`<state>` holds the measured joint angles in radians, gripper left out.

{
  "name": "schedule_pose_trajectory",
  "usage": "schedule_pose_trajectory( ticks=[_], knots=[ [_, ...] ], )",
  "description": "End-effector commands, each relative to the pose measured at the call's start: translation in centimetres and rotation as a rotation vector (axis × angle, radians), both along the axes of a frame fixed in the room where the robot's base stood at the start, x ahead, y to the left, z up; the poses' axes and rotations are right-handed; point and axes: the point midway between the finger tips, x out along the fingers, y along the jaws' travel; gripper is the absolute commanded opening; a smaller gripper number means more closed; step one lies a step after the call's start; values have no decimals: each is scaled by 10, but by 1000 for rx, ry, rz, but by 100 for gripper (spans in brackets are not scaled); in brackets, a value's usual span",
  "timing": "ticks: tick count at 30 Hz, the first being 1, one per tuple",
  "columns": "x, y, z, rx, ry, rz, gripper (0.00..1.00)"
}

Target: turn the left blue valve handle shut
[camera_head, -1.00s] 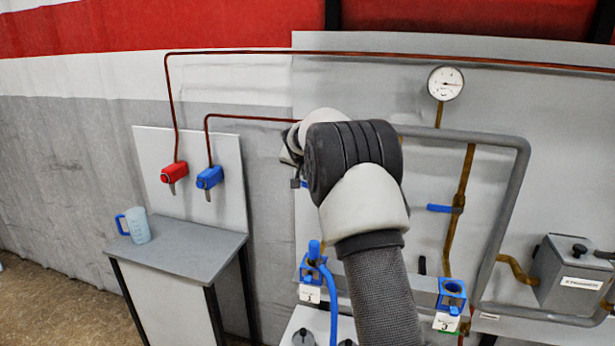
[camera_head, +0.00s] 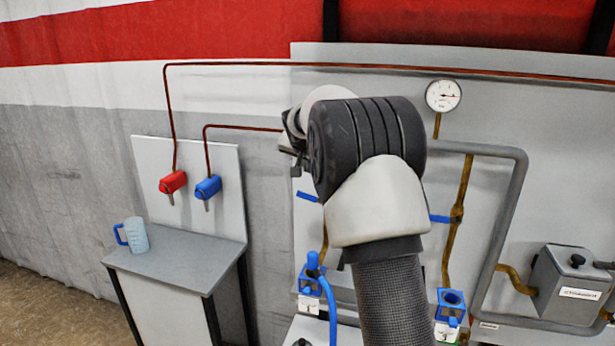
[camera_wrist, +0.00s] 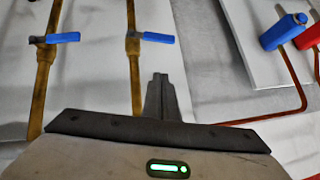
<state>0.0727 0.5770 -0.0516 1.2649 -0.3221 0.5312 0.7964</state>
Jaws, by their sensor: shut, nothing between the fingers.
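The left blue valve handle (camera_head: 308,196) sits on a brass pipe on the grey panel, partly hidden by my arm in the head view. In the wrist view, which looks turned over, I take it to be the nearer blue handle (camera_wrist: 158,38). It lies crosswise to its upright pipe. The right blue handle (camera_head: 440,219) also lies crosswise; it shows at the wrist view's left (camera_wrist: 62,38). My gripper (camera_wrist: 158,82) is shut and empty, its tips apart from the left handle in the picture.
A red tap (camera_head: 172,183) and a blue tap (camera_head: 207,188) are on a board left of the panel, above a grey table (camera_head: 180,262) with a jug (camera_head: 135,236). Blue fittings (camera_head: 312,275) with a hose stand below my arm. A gauge (camera_head: 443,95) is at upper right.

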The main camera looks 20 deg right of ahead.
Motion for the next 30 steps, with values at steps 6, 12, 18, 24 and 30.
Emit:
schedule_pose_trajectory(
  ticks=[6,12,18,24,30],
  knots=[
    [-28,11,28,0,-3,1,0],
    [-39,14,39,0,-1,-1,0],
    [-40,15,40,0,1,-1,0],
    [-44,16,43,-1,2,3,0],
    [-112,33,77,-16,57,76,0]
  ],
)
